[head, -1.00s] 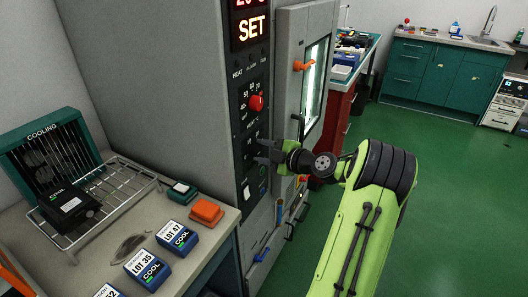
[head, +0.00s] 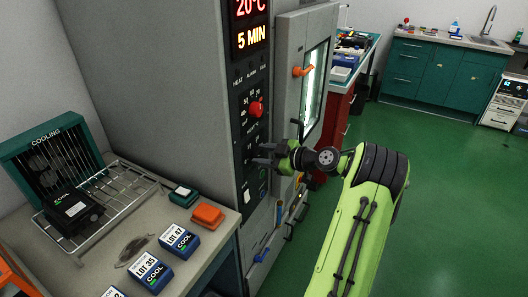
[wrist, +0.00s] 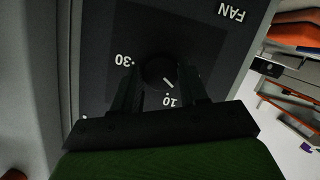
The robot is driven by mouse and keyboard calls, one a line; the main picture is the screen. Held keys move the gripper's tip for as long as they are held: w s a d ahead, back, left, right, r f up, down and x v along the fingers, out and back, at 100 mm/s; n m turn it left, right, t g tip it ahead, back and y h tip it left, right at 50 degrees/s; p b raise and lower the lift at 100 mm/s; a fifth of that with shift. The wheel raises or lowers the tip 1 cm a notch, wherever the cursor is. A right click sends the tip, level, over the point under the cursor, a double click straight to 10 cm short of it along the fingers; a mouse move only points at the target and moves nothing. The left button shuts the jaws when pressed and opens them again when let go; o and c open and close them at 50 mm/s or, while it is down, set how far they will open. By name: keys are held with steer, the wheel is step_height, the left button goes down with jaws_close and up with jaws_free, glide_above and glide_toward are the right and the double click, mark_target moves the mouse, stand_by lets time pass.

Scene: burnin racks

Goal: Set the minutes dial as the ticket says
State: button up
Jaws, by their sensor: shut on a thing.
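The minutes dial (wrist: 157,70) is a dark round knob on the oven's black control panel, seen close in the wrist view. The numbers 30 and 10 show around it, upside down. Its white pointer line slants toward the 10 side. My gripper (wrist: 161,88) has one finger on each side of the knob and is shut on it. In the head view my gripper (head: 262,155) reaches the lower panel and hides the dial. The display (head: 252,25) reads 20°C and 5 MIN. I cannot make out a ticket.
A red knob (head: 257,109) sits above my gripper. The chamber door (head: 307,90) with an orange handle is right of the panel. The bench at left holds a cooling rack (head: 110,195), lot boxes (head: 178,239) and an orange block (head: 208,215). Green floor is clear at right.

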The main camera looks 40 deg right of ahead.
steer(key=m+y+p, duration=0.1)
steer(key=m+p, duration=0.1)
steer(key=p, duration=0.1)
steer(key=shift+d+r+m+g, duration=0.1)
steer(key=shift+m+g, duration=0.2)
steer(key=shift+m, duration=0.1)
steer(key=m+y+p, duration=0.1)
steer(key=m+p, duration=0.1)
steer(key=shift+m+y+p, duration=0.3)
steer(key=shift+y+p, duration=0.1)
steer(key=m+p, duration=0.1)
steer(key=m+y+p, duration=0.1)
steer(key=m, duration=0.1)
steer(key=shift+d+f, duration=0.1)
steer(key=shift+f, duration=0.1)
steer(key=shift+f+m+y, duration=0.15)
steer(key=shift+m+y, duration=0.45)
steer(key=shift+m, duration=0.5)
steer(key=m+y, duration=0.1)
steer(key=m, duration=0.2)
steer(key=shift+f+b, duration=0.1)
steer(key=shift+b, duration=0.2)
steer(key=m+t+y+b, duration=0.1)
steer(key=m, duration=0.3)
steer(key=shift+f, duration=0.1)
steer(key=m+t, duration=0.1)
steer(key=m, duration=0.3)
steer(key=shift+m+t+p, duration=0.4)
steer(key=shift+m+t, duration=0.5)
steer(key=shift+m, duration=1.7)
